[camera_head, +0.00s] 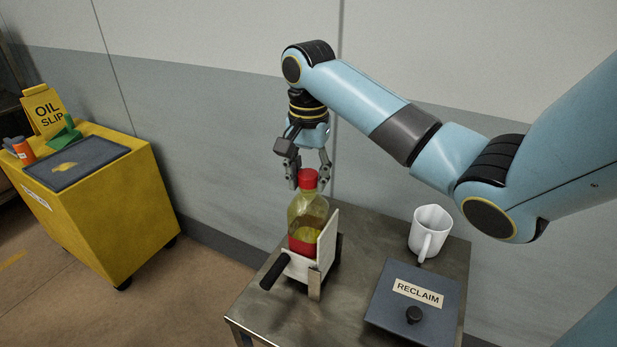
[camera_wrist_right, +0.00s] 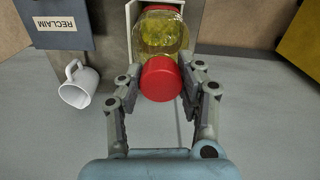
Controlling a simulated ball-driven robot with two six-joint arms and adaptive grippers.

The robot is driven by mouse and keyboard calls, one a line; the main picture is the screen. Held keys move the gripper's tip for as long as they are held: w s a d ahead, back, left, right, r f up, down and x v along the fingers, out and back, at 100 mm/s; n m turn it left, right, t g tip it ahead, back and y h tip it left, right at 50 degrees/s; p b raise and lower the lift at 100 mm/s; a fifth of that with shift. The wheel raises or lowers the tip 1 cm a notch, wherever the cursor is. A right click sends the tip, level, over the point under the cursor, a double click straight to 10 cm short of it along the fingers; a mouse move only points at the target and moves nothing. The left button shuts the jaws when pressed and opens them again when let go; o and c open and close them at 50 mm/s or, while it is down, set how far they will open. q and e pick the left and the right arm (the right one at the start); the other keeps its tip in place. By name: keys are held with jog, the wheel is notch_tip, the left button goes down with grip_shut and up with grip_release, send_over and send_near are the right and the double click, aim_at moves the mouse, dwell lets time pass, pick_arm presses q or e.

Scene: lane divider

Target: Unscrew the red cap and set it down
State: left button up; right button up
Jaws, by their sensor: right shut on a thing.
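The red cap (camera_head: 308,178) sits at the top of a clear bottle (camera_head: 307,215) with yellowish contents and a red band low down. The bottle stands upright in a white holder (camera_head: 327,244) with a black handle. My right gripper (camera_head: 309,184) comes down from above, shut on the red cap. In the right wrist view, the fingers (camera_wrist_right: 162,82) lie on both sides of the cap (camera_wrist_right: 161,78), with the bottle (camera_wrist_right: 160,33) behind it. The cap looks in line with the neck; whether its thread is loose cannot be told. My left gripper is not in view.
The metal table (camera_head: 257,303) also holds a white mug (camera_head: 430,232) and a grey box labelled RECLAIM (camera_head: 405,309) with a black knob. A yellow cart (camera_head: 115,205) stands at the left. The wall is close behind the table.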

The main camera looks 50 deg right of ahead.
jog(key=n, duration=1)
jog(key=shift+d, duration=0.1)
jog(key=o, duration=0.8)
